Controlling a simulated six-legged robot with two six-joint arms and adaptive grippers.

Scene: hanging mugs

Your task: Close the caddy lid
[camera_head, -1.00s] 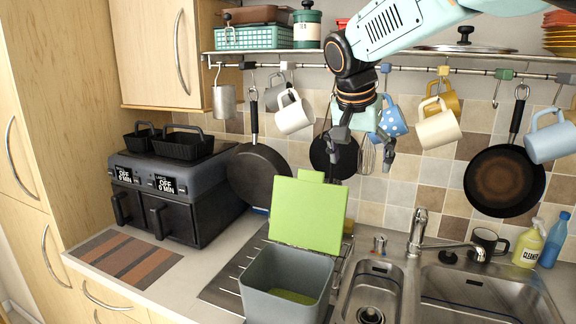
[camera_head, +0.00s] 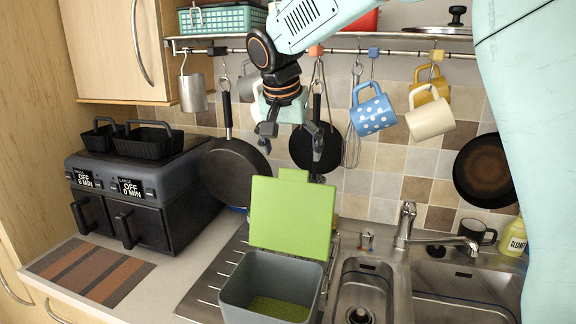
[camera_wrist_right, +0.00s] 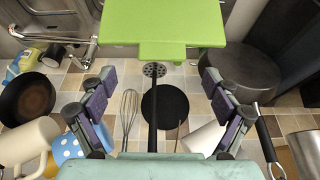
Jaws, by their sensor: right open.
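The caddy (camera_head: 232,287) is a grey open bin on the drainer left of the sink, with something green on its floor. Its green lid (camera_head: 291,217) stands raised and upright at the caddy's back edge, with a small tab on top. My right gripper (camera_head: 292,160) is open and empty, pointing down above and behind the lid's top edge, not touching it as far as I can tell. In the right wrist view the lid (camera_wrist_right: 163,22) spans the top, its tab (camera_wrist_right: 162,51) between and beyond my open fingers (camera_wrist_right: 160,100). My left gripper is not in view.
Mugs, including a blue dotted mug (camera_head: 373,113) and a cream mug (camera_head: 430,118), hang from the rail near my right arm. A dark pan (camera_head: 235,171) hangs left of it. An air fryer (camera_head: 142,195) stands left; the tap (camera_head: 405,225) is right.

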